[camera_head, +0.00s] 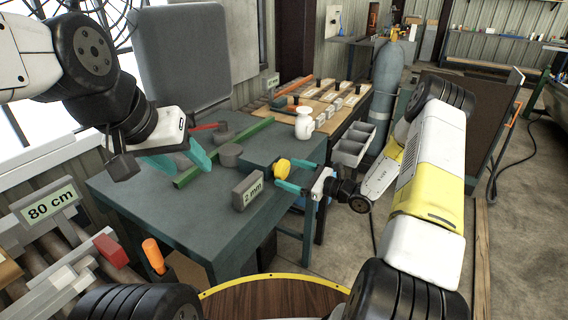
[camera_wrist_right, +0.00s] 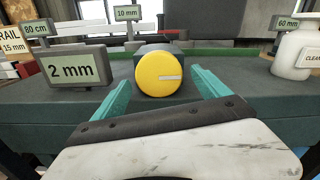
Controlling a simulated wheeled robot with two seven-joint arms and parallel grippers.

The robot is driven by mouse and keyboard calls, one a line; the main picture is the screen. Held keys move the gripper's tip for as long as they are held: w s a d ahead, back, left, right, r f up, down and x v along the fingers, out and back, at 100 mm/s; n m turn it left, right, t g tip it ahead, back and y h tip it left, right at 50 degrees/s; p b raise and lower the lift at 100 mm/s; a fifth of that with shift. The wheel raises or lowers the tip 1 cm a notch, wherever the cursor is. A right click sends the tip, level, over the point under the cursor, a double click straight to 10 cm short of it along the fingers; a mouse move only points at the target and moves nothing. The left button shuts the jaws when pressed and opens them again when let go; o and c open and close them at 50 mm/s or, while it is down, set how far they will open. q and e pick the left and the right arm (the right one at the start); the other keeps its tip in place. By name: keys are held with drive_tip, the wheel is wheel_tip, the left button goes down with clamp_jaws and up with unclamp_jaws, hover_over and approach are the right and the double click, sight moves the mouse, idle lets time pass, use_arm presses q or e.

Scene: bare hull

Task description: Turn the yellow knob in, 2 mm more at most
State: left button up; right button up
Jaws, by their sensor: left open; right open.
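The yellow knob (camera_head: 282,168) sits at the near right edge of the dark green worktable (camera_head: 150,205). In the right wrist view the knob (camera_wrist_right: 158,75) faces me, with a pale bar on its face to the right of centre. My right gripper (camera_head: 291,174) is at the knob. Its teal fingers (camera_wrist_right: 165,88) are spread apart, one on each side, with gaps to the knob. A grey block marked "2 mm" (camera_wrist_right: 67,68) stands left of the knob. My left gripper (camera_head: 192,160) is open and empty over the table's left part.
A green bar (camera_head: 222,152) crosses the table, with a grey cylinder (camera_head: 230,155) beside it. A white bottle (camera_head: 303,124) stands behind the knob. A sign marked "80 cm" (camera_head: 50,204) is at left. The front left tabletop is clear.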

drive_tip(key=shift+w+a, duration=0.35)
drive_tip(key=shift+a, duration=0.2)
drive_tip(key=c, duration=1.4)
drive_tip(key=m, duration=0.5)
drive_tip(key=shift+s+m, duration=0.1)
drive_tip(key=shift+m, duration=0.3)
drive_tip(key=o, duration=1.4)
drive_tip(key=v, duration=0.7)
drive_tip(key=shift+s+d, duration=0.2)
drive_tip(key=shift+d, duration=0.1)
